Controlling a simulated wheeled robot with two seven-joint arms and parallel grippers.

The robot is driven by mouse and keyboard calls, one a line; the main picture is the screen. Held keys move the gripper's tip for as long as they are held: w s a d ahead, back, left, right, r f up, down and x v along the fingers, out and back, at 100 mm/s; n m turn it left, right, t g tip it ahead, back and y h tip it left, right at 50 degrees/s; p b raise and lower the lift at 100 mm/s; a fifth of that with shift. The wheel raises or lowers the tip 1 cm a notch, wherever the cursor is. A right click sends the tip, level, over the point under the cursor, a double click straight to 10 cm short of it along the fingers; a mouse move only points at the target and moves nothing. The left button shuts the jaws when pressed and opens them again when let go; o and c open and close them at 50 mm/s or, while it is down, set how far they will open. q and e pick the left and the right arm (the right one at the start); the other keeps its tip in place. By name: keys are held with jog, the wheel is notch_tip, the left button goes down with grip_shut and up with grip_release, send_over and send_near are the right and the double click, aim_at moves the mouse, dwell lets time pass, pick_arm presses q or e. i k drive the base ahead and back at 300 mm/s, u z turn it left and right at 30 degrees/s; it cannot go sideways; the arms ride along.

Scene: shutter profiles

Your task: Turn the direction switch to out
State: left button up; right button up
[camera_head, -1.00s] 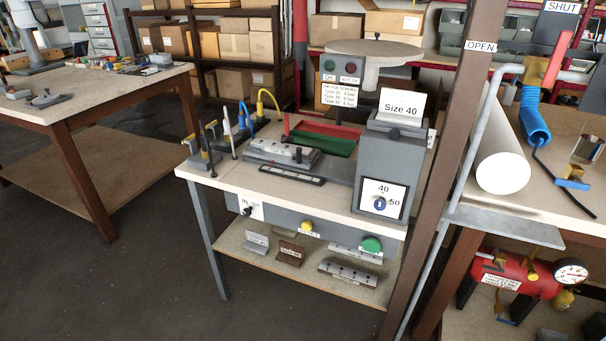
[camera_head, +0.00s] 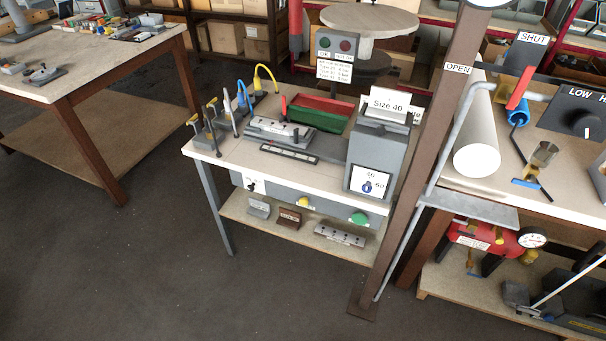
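A small black switch knob (camera_head: 252,187) sits on a white plate (camera_head: 259,182) at the left of the grey front panel of the middle workbench. It is most likely the direction switch, but its lettering is too small to read and I cannot tell which way the knob points. A yellow button (camera_head: 303,202) and a green button (camera_head: 359,218) are further right on the same panel. Neither of my grippers is in view, and nothing touches the switch.
The workbench (camera_head: 205,152) carries a grey "Size 40" box (camera_head: 377,152), clamps and a red-green tray (camera_head: 320,112). A brown post (camera_head: 420,170) stands at its right front. Another table (camera_head: 75,62) is at the left. The floor (camera_head: 150,270) before the bench is clear.

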aim_at(251, 187)
jog(key=u, duration=2.45)
jog(key=i, duration=0.85)
jog(key=z, duration=3)
